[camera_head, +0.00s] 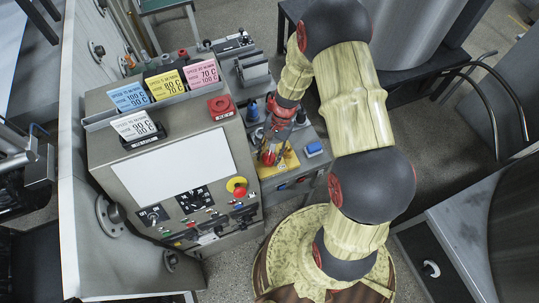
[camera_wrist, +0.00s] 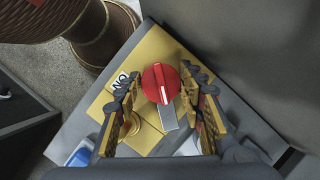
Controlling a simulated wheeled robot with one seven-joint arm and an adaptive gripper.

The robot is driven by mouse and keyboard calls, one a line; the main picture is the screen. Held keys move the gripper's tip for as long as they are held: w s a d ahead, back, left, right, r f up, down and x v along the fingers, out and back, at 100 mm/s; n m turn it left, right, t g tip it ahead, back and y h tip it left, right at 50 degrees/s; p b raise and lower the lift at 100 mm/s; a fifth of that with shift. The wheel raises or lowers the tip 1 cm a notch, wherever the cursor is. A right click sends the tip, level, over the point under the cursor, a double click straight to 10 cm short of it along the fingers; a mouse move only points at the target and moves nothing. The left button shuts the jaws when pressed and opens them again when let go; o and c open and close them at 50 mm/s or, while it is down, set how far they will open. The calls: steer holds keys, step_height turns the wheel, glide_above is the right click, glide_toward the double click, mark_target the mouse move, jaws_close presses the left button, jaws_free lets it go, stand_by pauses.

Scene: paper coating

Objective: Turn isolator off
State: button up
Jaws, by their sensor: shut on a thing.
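The isolator is a round red knob (camera_wrist: 160,82) with a white line, on a yellow plate (camera_wrist: 102,100) in the wrist view. An "ON" label (camera_wrist: 123,82) lies left of the knob, and a grey tag (camera_wrist: 168,117) lies just below it. My gripper (camera_wrist: 160,78) has one finger on each side of the knob and is shut on it; the exact contact is hard to see. In the head view, my gripper (camera_head: 269,158) reaches down over the yellow plate (camera_head: 290,161), and its fingers and arm hide much of the knob.
A grey control panel (camera_head: 215,200) with a red emergency button (camera_head: 237,187) stands left of my gripper. Blue, yellow, pink and white cards stand on top of it. A blue button (camera_head: 313,148) sits right of the yellow plate. A grey wall rises close beside the fingers in the wrist view.

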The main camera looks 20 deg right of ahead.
jaws_close()
steer(key=n+g+h, duration=0.1)
steer(key=n, duration=0.2)
steer(key=shift+w, duration=0.1)
steer(key=shift+n+g+h, duration=0.3)
steer(key=shift+n+h, duration=0.3)
steer(key=shift+n, duration=1.5)
steer(key=o, duration=1.4)
jaws_free()
steer(key=shift+o, duration=0.2)
steer(key=v, duration=1.2)
